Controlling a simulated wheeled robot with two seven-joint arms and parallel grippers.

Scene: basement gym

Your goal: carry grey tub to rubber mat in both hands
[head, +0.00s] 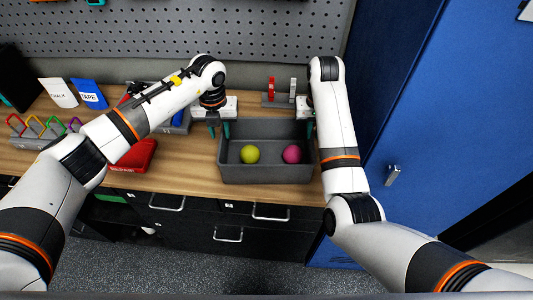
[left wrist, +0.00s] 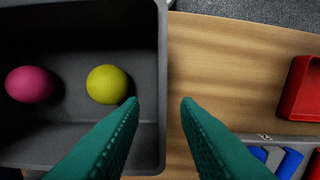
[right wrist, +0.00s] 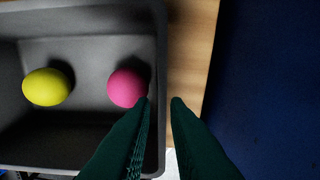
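The grey tub (head: 266,174) sits on the wooden bench, holding a yellow ball (head: 250,154) and a pink ball (head: 292,154). My left gripper (head: 219,134) is at the tub's left wall. In the left wrist view its green fingers (left wrist: 160,102) are parted, with the tub's side wall (left wrist: 162,70) between or just below them. My right gripper (head: 308,132) is at the right wall. In the right wrist view its fingers (right wrist: 160,102) are parted, with the other side wall (right wrist: 160,60) between or below them. Whether either touches the wall is unclear. I cannot make out a rubber mat.
A red box (head: 136,156) lies left of the tub. Colored hooks (head: 45,126), a chalk packet (head: 58,93) and a tape packet (head: 90,94) are further left. A pegboard (head: 180,28) stands behind, and a blue cabinet (head: 440,110) at right. Little bench shows right of the tub.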

